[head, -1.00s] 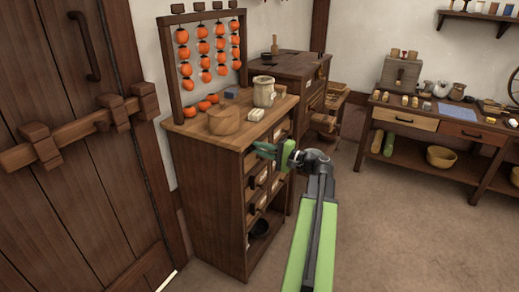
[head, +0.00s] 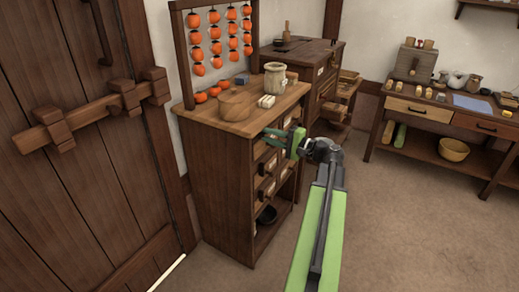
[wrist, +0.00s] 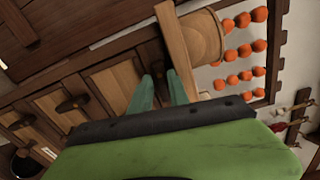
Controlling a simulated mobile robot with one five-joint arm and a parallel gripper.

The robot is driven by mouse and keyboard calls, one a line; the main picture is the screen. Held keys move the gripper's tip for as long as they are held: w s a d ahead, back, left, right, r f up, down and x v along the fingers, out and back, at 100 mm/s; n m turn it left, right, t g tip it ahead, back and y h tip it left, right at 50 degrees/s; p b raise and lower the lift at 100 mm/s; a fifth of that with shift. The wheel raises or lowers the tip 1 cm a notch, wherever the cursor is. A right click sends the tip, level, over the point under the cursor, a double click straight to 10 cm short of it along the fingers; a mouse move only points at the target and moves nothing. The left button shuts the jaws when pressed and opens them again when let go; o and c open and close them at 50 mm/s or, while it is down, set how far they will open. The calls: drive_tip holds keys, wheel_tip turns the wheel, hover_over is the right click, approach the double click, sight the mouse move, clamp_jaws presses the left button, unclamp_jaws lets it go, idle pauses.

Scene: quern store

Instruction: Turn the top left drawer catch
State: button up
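The wooden drawer cabinet (head: 222,180) stands left of centre in the head view, its drawer fronts facing right. My gripper (head: 272,135) is at the near end of the top drawer row, just below the cabinet top, and hides much of the top left drawer. In the wrist view, which is tilted, the two green fingers of my gripper (wrist: 160,76) are apart. They point at the top left drawer, where a dark catch (wrist: 152,55) shows at or just beyond the tips. I cannot tell whether they touch it. Lower drawers show their own dark catches (wrist: 70,103).
The cabinet top holds a round wooden box (head: 233,105), a pale jar (head: 275,76) and a rack of orange fruit (head: 214,40). A barred door (head: 80,150) is at the left. A workbench (head: 440,115) stands at the right. Floor between is clear.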

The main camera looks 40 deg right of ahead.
drive_tip(key=m, duration=0.7)
drive_tip(key=shift+f+b, duration=0.2)
drive_tip(key=shift+b, duration=0.1)
drive_tip(key=s+d+m, duration=0.3)
drive_tip(key=s+m, duration=0.6)
drive_tip(key=s, duration=0.8)
drive_tip(key=w+a+f+n+g+y+b, duration=0.1)
drive_tip(key=w+a+f+n+g+b, duration=0.2)
drive_tip(key=w+a+f+n+g, duration=0.2)
drive_tip(key=w+a+f+n+g+y+b, duration=0.2)
drive_tip(key=w+a+f+n+g, duration=0.4)
drive_tip(key=a+f, duration=1.1)
drive_tip(key=shift+w+a+f+n+b, duration=0.2)
drive_tip(key=shift+w+a+n+b, duration=0.35)
drive_tip(key=shift+w+a+n, duration=2.55)
drive_tip(key=shift+w+d+m, duration=0.6)
drive_tip(key=shift+w+m, duration=0.2)
drive_tip(key=shift+m, duration=0.3)
